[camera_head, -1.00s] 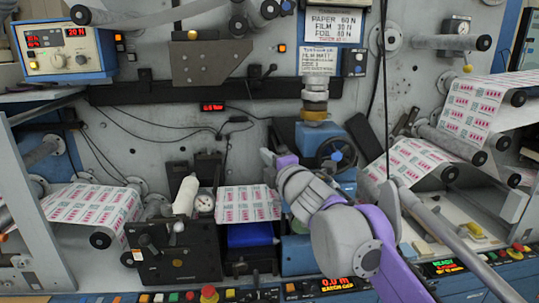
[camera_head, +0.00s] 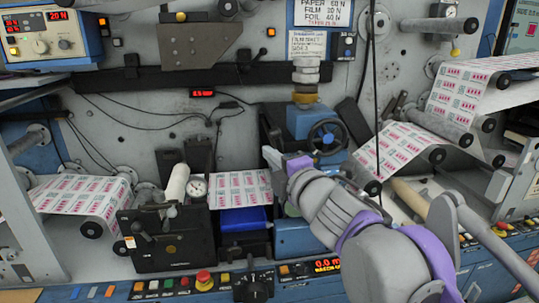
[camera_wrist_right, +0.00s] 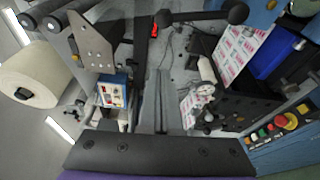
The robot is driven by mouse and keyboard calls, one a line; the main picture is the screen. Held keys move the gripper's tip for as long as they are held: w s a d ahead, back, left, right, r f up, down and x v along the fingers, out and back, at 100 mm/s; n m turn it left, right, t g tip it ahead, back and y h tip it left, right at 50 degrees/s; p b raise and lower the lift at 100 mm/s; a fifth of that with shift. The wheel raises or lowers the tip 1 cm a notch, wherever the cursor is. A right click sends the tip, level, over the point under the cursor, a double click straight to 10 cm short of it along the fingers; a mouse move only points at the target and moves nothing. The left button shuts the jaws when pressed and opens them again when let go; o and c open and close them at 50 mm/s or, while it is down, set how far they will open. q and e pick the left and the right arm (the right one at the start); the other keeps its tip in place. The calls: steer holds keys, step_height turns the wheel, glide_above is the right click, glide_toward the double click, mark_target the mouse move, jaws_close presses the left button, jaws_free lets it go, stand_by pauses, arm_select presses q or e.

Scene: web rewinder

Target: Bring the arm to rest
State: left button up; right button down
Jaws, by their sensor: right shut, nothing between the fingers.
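My right arm comes in from the lower right in the head view, with grey and purple links. My right gripper (camera_head: 271,157) is at its far end, small and seen partly from behind, pointing up and left. Its jaws are shut and empty. It appears in front of the machine, just right of the printed web strip (camera_head: 244,188) and left of the black handwheel (camera_head: 327,137). I cannot tell its distance to the machine face. In the right wrist view a dark padded bar with a purple edge fills the bottom; no held object shows. My left gripper is out of view.
The rewinder holds a dial gauge (camera_head: 198,187) with a white cylinder beside it, a blue bin (camera_head: 243,219) under the strip, and printed webs on rollers at left (camera_head: 83,194) and right (camera_head: 404,149). A red emergency button (camera_head: 203,279) sits on the front panel.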

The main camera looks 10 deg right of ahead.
steer(key=s+d+f+m+g+h, duration=0.25)
steer(key=d+f+m, duration=0.2)
steer(key=f, duration=0.25)
steer(key=s+d+f+m+g+h+p, duration=0.1)
steer(key=s+d+f+m+h, duration=0.2)
steer(key=f+m, duration=0.4)
steer(key=s+d+f+m+g+h, duration=0.2)
steer(key=s+d+f+m, duration=0.2)
steer(key=f, duration=0.4)
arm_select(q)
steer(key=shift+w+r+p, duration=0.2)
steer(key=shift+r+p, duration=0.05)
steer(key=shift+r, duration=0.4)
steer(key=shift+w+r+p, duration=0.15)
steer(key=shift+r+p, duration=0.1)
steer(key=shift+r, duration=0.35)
arm_select(e)
steer(key=s+a+f+m+g+y, duration=0.1)
steer(key=s+f+m+g, duration=0.5)
steer(key=s+f, duration=1)
step_height(320, 180, down, 2)
steer(key=shift+s+a+f+m+y, duration=0.2)
steer(key=shift+a+m+y, duration=0.15)
steer(key=shift+m+y, duration=0.1)
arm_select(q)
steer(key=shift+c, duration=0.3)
